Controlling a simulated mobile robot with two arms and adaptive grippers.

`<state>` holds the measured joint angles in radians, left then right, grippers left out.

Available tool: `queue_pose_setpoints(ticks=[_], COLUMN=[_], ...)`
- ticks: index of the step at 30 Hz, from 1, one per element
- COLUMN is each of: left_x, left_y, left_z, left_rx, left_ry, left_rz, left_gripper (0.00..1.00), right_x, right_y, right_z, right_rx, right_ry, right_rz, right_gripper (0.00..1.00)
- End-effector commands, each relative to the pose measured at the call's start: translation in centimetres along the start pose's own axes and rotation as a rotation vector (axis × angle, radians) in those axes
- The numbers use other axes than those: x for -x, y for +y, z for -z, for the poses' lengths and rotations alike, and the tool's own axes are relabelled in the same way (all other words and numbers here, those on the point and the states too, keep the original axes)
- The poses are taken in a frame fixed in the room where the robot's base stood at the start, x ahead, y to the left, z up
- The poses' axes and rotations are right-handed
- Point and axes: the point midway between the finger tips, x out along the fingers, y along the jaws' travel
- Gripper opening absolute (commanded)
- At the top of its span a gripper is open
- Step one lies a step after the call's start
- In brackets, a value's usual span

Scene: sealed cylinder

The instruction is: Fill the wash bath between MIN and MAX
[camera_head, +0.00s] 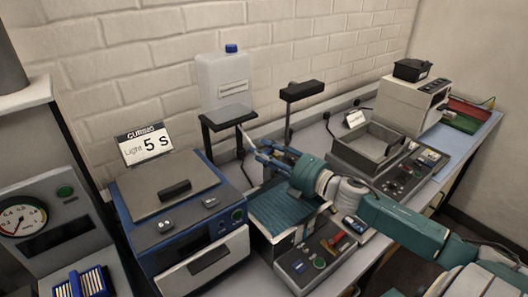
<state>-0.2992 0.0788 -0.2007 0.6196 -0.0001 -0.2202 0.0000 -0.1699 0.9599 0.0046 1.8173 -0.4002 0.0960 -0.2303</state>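A translucent white canister (225,82) with a blue cap stands on a dark raised stand (209,122) by the wall. A pale spout reaches from it toward the lower right. My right gripper (264,151) is close to that spout, fingers pointing left; whether they touch it or are closed is too small to tell. Below it is a unit with a teal ribbed top (280,210). An open grey rectangular basin (362,142) sits on a unit to its right. I cannot tell which is the wash bath; no MIN or MAX marks or liquid level are readable. My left gripper is out of view.
A blue box with a grey lid (172,188) and a "Light 5 s" sign (145,146) stands left. A dark post lamp (302,90) rises behind my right arm. A beige machine (412,101) and red and green trays (465,113) are far right. A gauge panel (25,221) is far left.

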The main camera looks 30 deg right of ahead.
Motion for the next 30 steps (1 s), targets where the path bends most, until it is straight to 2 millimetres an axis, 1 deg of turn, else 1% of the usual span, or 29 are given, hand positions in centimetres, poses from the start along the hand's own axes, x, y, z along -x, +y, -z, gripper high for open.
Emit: queue_pose_setpoints(ticks=[6, 11, 12, 16, 18, 24, 30], left_x=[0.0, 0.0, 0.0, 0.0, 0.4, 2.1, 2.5], left_y=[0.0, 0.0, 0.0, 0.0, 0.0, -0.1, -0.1], left_z=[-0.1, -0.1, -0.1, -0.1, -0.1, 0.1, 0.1], left_rx=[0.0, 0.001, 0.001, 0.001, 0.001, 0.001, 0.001], left_ry=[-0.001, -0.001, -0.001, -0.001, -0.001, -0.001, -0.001], left_rz=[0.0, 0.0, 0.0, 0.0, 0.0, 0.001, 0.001], left_gripper=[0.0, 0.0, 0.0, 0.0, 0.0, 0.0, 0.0], right_x=[0.0, 0.0, 0.0, 0.0, -0.1, -0.6, -0.8], right_y=[0.0, 0.0, 0.0, 0.0, 0.1, 0.4, 0.1], right_z=[0.0, 0.0, 0.0, 0.0, 0.0, 0.1, -0.1], right_rx=[0.0, 0.0, 0.0, -0.001, -0.002, -0.006, -0.003], right_ry=[0.0, 0.0, 0.0, -0.001, -0.017, -0.147, -0.228], right_rz=[0.0, 0.0, 0.0, 0.0, -0.001, -0.004, 0.0], right_gripper=[0.35, 0.04, 0.0, 0.0, 0.0, 0.0, 0.0])
